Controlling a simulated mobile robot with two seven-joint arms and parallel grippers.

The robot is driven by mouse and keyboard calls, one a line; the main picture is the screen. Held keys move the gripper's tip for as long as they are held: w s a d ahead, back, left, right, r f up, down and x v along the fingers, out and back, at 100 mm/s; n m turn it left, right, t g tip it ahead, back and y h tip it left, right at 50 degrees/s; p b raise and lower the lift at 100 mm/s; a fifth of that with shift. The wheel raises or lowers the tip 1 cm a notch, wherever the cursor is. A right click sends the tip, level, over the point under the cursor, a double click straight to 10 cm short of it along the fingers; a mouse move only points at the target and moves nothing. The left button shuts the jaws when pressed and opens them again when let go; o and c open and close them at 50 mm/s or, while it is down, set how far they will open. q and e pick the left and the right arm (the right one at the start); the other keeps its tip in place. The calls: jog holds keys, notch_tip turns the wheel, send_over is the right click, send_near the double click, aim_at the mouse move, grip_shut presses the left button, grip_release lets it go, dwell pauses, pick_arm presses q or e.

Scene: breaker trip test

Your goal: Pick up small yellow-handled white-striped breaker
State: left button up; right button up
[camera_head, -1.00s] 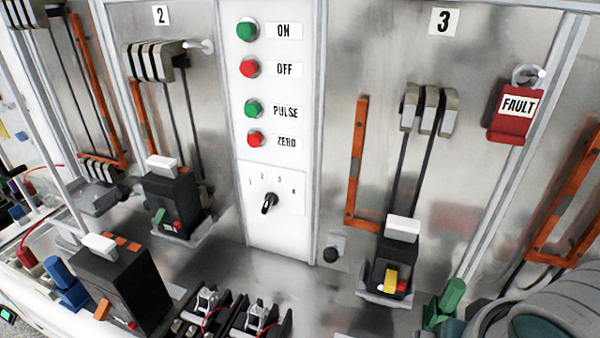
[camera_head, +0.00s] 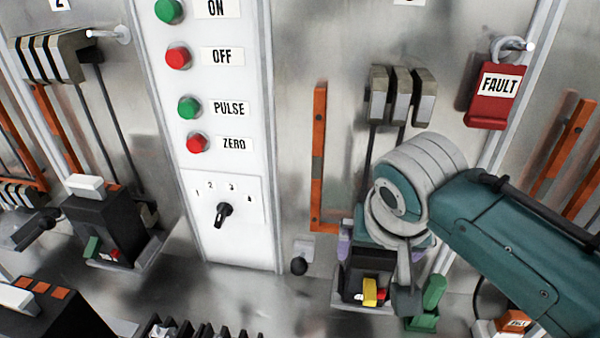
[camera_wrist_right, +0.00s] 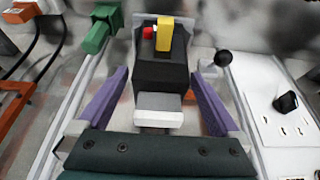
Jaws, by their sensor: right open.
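A small black breaker (camera_head: 352,280) with a yellow handle (camera_head: 370,292) and a red button stands in its holder at the foot of the bay with the red FAULT tag. In the right wrist view the breaker (camera_wrist_right: 160,75) shows its yellow handle, red button and a white block at its near end. My right gripper (camera_head: 375,255) is open over it, one purple-padded finger on each side. In the wrist view a gap shows between each pad and the breaker's sides. The wrist hides the breaker's upper part in the head view. My left gripper is out of view.
A green-handled breaker (camera_head: 100,225) stands in bay 2. A green part (camera_head: 430,300) is close right of my right gripper, and a black knob (camera_head: 298,266) is to its left. The red FAULT tag (camera_head: 492,105) hangs above my arm. A control panel (camera_head: 215,190) stands left.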

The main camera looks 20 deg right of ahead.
jog(key=w, duration=0.1)
jog(key=w+d, duration=0.1)
jog(key=shift+w+d, duration=0.3)
jog(key=shift+w, duration=0.05)
jog(key=shift+w+f, duration=0.1)
jog(key=shift+f, duration=0.45)
grip_shut()
